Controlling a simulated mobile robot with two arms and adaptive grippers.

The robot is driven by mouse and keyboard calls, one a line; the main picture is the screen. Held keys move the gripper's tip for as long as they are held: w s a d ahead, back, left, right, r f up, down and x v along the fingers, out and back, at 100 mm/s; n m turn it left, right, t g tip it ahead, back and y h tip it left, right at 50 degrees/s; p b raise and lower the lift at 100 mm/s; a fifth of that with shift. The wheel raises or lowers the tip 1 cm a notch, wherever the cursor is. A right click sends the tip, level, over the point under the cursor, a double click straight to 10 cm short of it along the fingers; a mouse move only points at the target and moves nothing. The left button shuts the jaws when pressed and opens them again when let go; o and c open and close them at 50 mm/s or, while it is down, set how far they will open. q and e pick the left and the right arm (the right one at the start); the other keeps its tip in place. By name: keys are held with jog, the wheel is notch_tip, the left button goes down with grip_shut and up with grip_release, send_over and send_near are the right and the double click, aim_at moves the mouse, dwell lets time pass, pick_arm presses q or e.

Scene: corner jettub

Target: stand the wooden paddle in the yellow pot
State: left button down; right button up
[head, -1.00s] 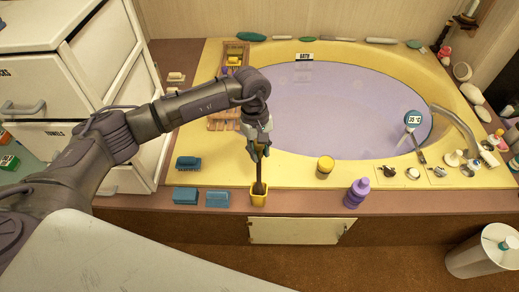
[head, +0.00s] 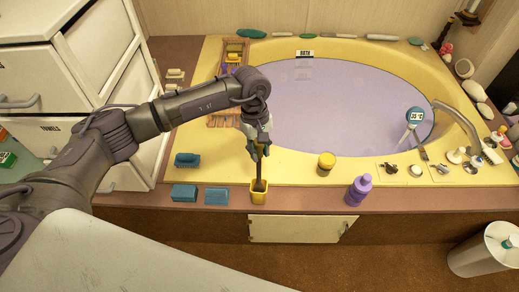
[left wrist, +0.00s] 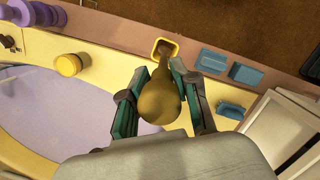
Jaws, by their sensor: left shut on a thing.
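The wooden paddle (head: 259,171) hangs near upright in my left gripper (head: 258,151), which is shut on it near its top. The paddle's lower end reaches into the mouth of the small yellow pot (head: 260,197). The pot stands on the brown front ledge of the tub. In the left wrist view the paddle (left wrist: 160,102) shows its rounded wide end between the two fingers, narrowing toward the pot (left wrist: 155,48). Whether its tip touches the pot's bottom is hidden. My right gripper is not in view.
Blue blocks (head: 184,193) and a blue brush (head: 187,160) lie left of the pot. A yellow jar (head: 326,164) and a purple bottle (head: 359,190) stand to its right. The water-filled tub (head: 345,105) lies behind. White drawers (head: 110,75) stand at left.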

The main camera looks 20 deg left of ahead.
pick_arm(q)
jog(key=shift+f+b, duration=0.25)
jog(key=shift+b, duration=0.15)
dwell(0.3)
jog(key=c, duration=0.8)
grip_release()
jog(key=shift+o, duration=0.2)
notch_tip(320, 180, up, 12)
jog(key=w+a, duration=0.1)
jog(key=shift+w+a, duration=0.15)
jog(key=shift+a, duration=0.1)
